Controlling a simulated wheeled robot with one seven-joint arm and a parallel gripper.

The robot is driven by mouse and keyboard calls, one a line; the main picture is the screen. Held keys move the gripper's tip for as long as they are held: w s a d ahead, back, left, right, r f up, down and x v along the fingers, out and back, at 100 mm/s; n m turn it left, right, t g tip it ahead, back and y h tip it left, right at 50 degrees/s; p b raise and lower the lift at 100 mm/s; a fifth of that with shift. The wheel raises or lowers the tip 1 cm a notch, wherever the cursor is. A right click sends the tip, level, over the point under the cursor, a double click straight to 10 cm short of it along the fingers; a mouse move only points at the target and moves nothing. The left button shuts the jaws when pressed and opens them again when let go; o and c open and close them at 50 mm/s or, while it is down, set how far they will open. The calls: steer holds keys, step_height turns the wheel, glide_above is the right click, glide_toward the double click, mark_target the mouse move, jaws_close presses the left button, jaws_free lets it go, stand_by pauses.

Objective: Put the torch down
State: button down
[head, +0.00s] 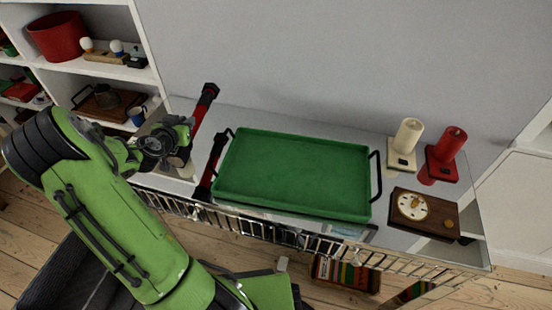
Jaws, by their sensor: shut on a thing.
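The torch (203,110) is a long red and black stick in the head view, left of the green tray. My gripper (182,152) is shut on its lower part, which is mostly hidden by the gripper. The torch leans, with its black head pointing up and to the right. A similar red and black shape (212,165) lies between my gripper and the tray. It may be the torch's reflection in the glossy tabletop; I cannot tell for sure. I cannot tell whether the torch touches the tabletop.
The empty green tray (294,172) with black handles fills the middle of the shiny table. White shelves (103,70) are at the upper left.

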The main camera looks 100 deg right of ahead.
steer(key=s+d+m+g, duration=0.1)
steer(key=s+m+g, duration=0.1)
steer(key=s, duration=0.1)
steer(key=b, duration=0.2)
glide_above(209, 158)
steer(key=shift+y, duration=0.4)
step_height(209, 158, down, 9)
steer(key=shift+f, duration=0.15)
steer(key=c, duration=1.5)
jaws_free()
steer(key=shift+f, duration=0.1)
steer(key=o, duration=0.4)
